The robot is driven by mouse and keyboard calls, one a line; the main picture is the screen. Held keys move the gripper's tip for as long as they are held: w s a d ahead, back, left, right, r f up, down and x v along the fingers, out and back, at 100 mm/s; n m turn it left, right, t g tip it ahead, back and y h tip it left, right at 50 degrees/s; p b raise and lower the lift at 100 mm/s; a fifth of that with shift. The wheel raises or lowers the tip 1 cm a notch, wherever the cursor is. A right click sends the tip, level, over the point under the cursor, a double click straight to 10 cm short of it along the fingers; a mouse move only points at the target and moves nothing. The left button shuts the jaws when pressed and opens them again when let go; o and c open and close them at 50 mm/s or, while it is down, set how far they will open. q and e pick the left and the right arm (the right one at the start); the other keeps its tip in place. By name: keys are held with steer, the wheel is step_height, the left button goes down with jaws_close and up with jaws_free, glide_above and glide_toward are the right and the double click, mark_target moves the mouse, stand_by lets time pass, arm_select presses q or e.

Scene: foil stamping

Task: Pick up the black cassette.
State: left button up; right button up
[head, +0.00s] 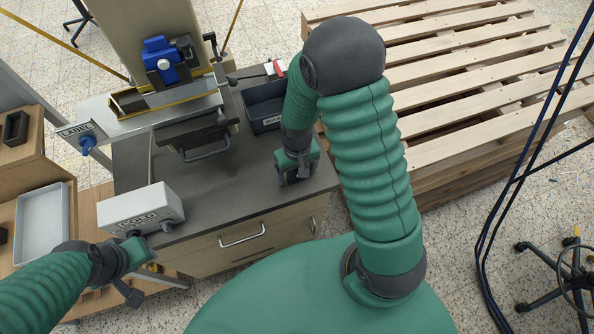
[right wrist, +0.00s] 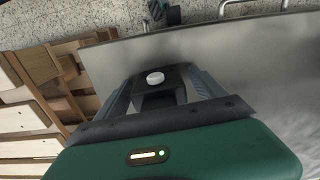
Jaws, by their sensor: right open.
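My right gripper (head: 298,176) points down over the right front part of the dark worktop in the head view. In the right wrist view its two fingers (right wrist: 163,88) are spread apart. A small black object with a white round knob, which looks like the black cassette (right wrist: 155,92), lies between them; I cannot tell whether either finger touches it. In the head view the gripper mostly hides this object. My left gripper (head: 136,272) is at the lower left, beside the front of the COLD box (head: 140,208); its jaw gap is not clear.
The stamping press with a blue head (head: 160,60) stands at the back of the worktop (head: 225,193). A dark bin (head: 262,110) is behind my right gripper. A LABEL plate (head: 75,130) is at left. Wooden pallets (head: 450,80) fill the right rear. A grey tray (head: 40,225) is far left.

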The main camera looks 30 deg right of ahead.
steer(key=shift+r, duration=0.1)
steer(key=c, duration=1.7)
